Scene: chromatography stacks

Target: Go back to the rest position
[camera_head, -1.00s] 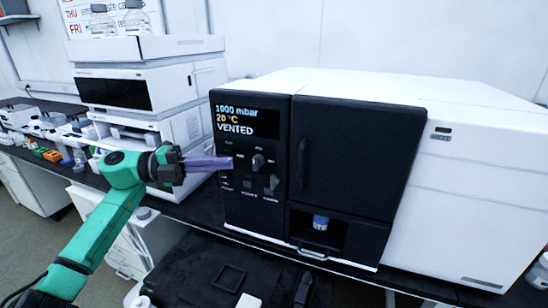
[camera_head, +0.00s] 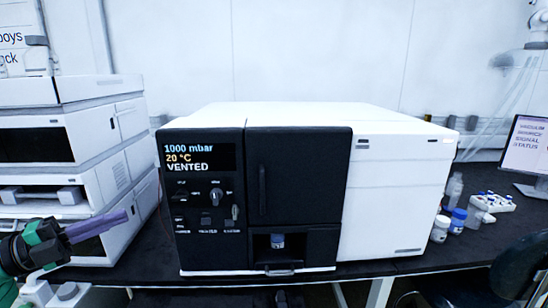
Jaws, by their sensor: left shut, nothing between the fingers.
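My left gripper (camera_head: 98,226) is at the lower left of the head view, with purple fingers shut and nothing between them. It is in front of the white stacked modules (camera_head: 72,150) and apart from the instrument's control panel. The black-fronted instrument (camera_head: 298,180) stands in the middle of the bench. Its display (camera_head: 200,157) reads 1000 mbar, 20 °C, VENTED. A blue-capped vial (camera_head: 277,241) sits in the open bay under its closed dark door. My right gripper is not in view.
The black bench (camera_head: 420,240) runs across the view. Blue- and white-capped bottles (camera_head: 458,221) and a white rack of vials (camera_head: 492,202) stand right of the instrument. A monitor (camera_head: 527,147) is at the far right. A dark chair (camera_head: 515,265) is at the lower right.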

